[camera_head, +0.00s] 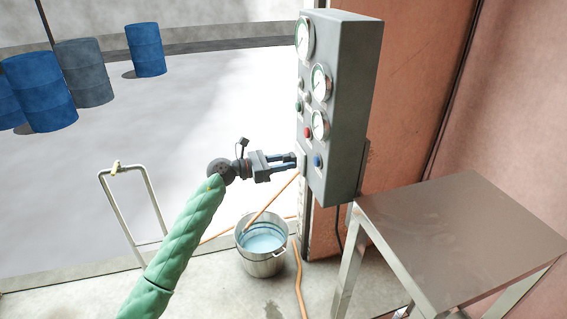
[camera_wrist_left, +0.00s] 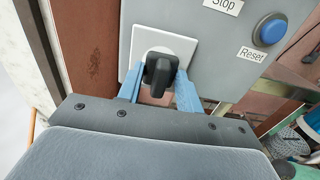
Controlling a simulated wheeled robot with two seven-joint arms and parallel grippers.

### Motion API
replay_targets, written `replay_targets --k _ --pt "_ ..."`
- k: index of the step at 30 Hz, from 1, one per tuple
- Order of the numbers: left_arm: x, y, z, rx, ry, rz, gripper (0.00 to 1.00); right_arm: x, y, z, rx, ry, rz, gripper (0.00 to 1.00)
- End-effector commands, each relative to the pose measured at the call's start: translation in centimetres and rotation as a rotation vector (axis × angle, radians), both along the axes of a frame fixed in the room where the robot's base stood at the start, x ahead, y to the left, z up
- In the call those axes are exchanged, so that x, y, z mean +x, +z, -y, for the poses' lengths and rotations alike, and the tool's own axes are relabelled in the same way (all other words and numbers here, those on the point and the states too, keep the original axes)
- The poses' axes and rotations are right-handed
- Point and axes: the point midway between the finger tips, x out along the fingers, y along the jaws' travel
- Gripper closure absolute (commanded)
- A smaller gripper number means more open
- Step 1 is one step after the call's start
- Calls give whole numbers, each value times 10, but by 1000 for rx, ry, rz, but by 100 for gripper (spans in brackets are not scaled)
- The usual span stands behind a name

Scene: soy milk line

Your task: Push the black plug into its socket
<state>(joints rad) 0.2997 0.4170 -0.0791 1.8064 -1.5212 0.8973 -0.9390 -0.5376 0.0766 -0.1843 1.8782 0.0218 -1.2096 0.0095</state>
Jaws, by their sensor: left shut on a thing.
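The black plug (camera_wrist_left: 158,75) is between the blue fingers of my left gripper (camera_wrist_left: 160,88), which is shut on it. In the left wrist view the plug is in front of the white socket plate (camera_wrist_left: 187,47) on the grey control box and covers the lower middle of its round recess. I cannot tell how deep the plug sits. In the head view my left gripper (camera_head: 291,160) reaches the left side of the control box (camera_head: 345,110) at the white socket plate (camera_head: 302,161). The plug is hidden there by the fingers. My right gripper is not in view.
The box carries gauges, a red button (camera_head: 307,132) and a blue Reset button (camera_head: 318,161), also in the wrist view (camera_wrist_left: 270,31). A metal bucket of liquid (camera_head: 262,262) stands below the gripper. A steel table (camera_head: 460,235) is at right, a metal rail (camera_head: 150,200) at left.

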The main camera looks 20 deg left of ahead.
Motion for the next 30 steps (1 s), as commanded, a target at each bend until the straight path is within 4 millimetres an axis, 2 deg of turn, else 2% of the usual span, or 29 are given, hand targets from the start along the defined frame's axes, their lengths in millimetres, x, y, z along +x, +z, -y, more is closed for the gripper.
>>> replay_targets --k 30 --pt "0 0 0 -1 1 1 86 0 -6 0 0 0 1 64"
